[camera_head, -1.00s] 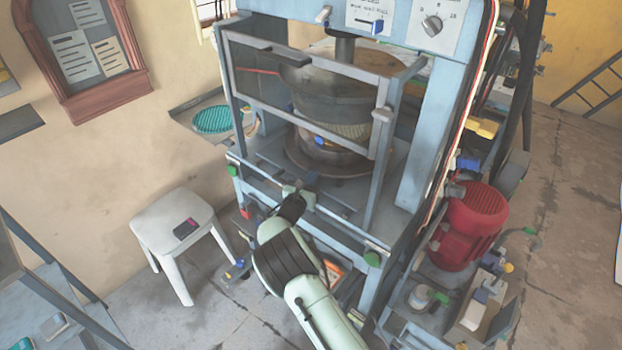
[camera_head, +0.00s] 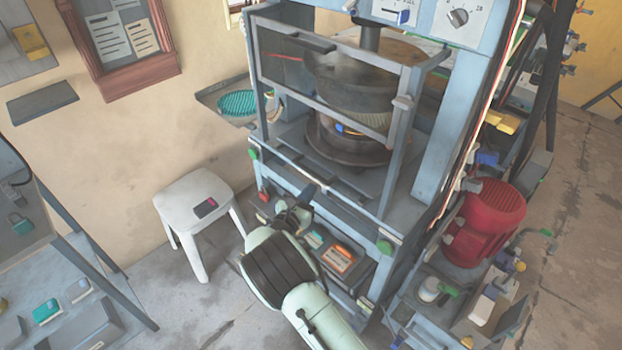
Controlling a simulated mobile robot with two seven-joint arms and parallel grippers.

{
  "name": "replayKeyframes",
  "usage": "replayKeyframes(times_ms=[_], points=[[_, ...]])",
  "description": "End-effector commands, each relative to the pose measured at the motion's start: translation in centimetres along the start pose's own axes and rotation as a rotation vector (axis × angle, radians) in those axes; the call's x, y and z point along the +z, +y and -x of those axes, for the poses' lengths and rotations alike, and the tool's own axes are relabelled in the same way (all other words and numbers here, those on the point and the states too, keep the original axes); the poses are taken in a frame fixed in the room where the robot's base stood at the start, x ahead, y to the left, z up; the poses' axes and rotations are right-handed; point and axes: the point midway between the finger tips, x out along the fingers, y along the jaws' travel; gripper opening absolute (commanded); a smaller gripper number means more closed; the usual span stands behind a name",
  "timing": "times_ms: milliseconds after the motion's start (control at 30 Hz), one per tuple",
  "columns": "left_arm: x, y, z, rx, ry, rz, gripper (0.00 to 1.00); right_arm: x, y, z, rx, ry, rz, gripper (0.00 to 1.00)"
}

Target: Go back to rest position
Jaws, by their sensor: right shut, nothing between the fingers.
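My right gripper (camera_head: 300,212) is shut and empty. It is in front of the lower front of the blue-grey press (camera_head: 440,120), just below the front bar with the green end caps, and appears apart from it. My pale green right arm comes up from the bottom middle of the view. The press's barred guard frame (camera_head: 330,100) stands in front of the round press plates (camera_head: 350,90). My left gripper does not show.
A white stool (camera_head: 190,200) with a small dark red-topped device stands left of the press. A red motor (camera_head: 485,222) and a cluttered lower shelf are at the right. Grey shelving (camera_head: 75,300) is at the lower left. Bare floor shows between stool and shelving.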

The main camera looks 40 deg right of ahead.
Motion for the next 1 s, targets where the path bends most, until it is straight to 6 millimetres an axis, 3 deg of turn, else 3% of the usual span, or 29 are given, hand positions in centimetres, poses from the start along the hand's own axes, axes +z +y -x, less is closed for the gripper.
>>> replayKeyframes(times_ms=[367,467,567,667,767,900,1000], points=[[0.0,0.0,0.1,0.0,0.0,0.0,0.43,-0.9,-0.6,0.4,-0.015,0.028,0.0,0.0],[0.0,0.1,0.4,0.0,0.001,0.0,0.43,-3.9,-2.4,0.7,-0.063,0.127,-0.008,0.0],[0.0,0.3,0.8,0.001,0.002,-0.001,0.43,-9.0,-5.7,1.9,-0.161,0.303,-0.033,0.0],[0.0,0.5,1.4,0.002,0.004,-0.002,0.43,-14.8,-9.8,4.7,-0.298,0.515,-0.085,0.0],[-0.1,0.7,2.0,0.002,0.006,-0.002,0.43,-19.9,-13.8,8.9,-0.46,0.719,-0.16,0.0],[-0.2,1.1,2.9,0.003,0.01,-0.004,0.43,-25.3,-18.6,17.0,-0.742,0.982,-0.318,0.0],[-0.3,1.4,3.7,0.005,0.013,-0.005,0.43,-27.5,-20.9,24.0,-1.001,1.139,-0.484,0.0]])
